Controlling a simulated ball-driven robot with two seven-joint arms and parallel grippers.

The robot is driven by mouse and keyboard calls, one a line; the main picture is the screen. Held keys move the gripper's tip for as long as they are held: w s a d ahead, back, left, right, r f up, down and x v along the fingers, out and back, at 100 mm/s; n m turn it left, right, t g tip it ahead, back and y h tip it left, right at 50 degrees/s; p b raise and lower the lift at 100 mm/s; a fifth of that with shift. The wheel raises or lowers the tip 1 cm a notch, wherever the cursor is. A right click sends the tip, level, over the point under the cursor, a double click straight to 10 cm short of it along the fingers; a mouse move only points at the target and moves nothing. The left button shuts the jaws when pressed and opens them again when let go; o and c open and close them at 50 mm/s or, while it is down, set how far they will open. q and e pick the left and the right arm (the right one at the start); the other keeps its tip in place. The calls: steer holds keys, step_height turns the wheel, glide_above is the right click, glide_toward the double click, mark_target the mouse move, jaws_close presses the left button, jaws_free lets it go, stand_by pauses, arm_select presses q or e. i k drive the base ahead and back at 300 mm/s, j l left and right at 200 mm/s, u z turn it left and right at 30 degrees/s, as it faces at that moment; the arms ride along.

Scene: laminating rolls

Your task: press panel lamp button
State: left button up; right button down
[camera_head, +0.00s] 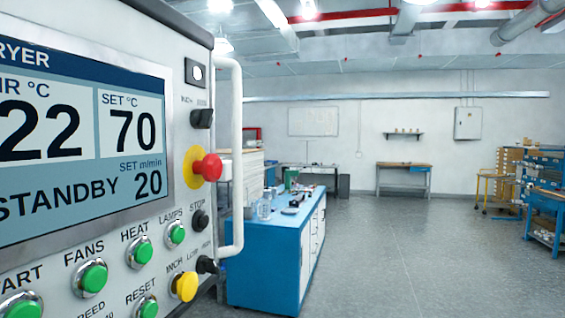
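The control panel (110,190) fills the left of the view, close to the camera. Its green LAMPS button (177,234) sits in a metal ring under the label "LAMPS", right of the green HEAT button (141,252) and left of a black STOP button (200,220). The panel screen (80,140) reads STANDBY, SET °C 70 and SET m/min 20. Neither of my grippers is in view, and nothing touches the LAMPS button.
A red emergency knob (208,168) and a white vertical handle (236,160) stick out at the panel's right edge. A yellow INCH button (185,287) is below. A blue cabinet (268,262) stands beyond the panel. The grey floor (410,250) to the right is clear.

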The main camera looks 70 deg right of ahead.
mark_target(178, 234)
steer(key=z, duration=1.8)
